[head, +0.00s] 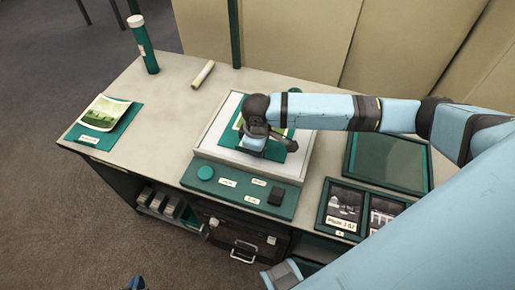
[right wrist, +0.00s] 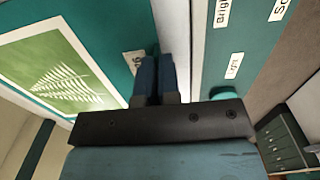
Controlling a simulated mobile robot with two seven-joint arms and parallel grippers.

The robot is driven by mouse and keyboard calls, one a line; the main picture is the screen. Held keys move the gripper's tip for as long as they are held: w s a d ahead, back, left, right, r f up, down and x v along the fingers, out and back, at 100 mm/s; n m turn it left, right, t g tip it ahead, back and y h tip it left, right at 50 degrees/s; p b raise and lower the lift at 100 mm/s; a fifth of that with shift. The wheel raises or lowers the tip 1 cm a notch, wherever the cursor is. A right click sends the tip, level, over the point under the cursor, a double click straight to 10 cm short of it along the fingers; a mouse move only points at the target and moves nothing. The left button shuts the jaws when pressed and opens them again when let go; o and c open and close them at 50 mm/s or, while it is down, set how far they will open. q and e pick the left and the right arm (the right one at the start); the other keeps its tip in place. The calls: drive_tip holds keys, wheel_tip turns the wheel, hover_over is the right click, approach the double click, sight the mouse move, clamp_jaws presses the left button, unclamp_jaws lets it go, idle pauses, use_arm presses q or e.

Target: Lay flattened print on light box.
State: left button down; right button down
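The print (right wrist: 62,68), a pale fern on green, sits on a teal mount over the light box (head: 212,137). In the head view my right wrist covers much of it, leaving a green patch and part of the mount (head: 296,146) in sight. My right gripper (right wrist: 155,62) has its fingers close together at the mount's labelled edge, seemingly shut on it. Whether the mount rests fully on the box is unclear. Only dark blue tips of my left gripper (head: 136,284) show at the bottom edge of the head view, away from the table.
Another green print (head: 106,112) with a raised edge lies on a teal mat at left. A teal tube (head: 143,45) and a pale roll (head: 203,75) are at the back. A teal tray (head: 388,162) and framed photos (head: 343,207) are at right. The table's left middle is clear.

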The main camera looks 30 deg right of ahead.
drive_tip(key=shift+f, duration=0.1)
drive_tip(key=c, duration=1.3)
unclamp_jaws()
drive_tip(key=shift+c, duration=0.2)
drive_tip(key=shift+r, duration=0.3)
wheel_tip(320, 180, up, 12)
drive_tip(key=p, duration=0.1)
drive_tip(key=shift+f, duration=0.15)
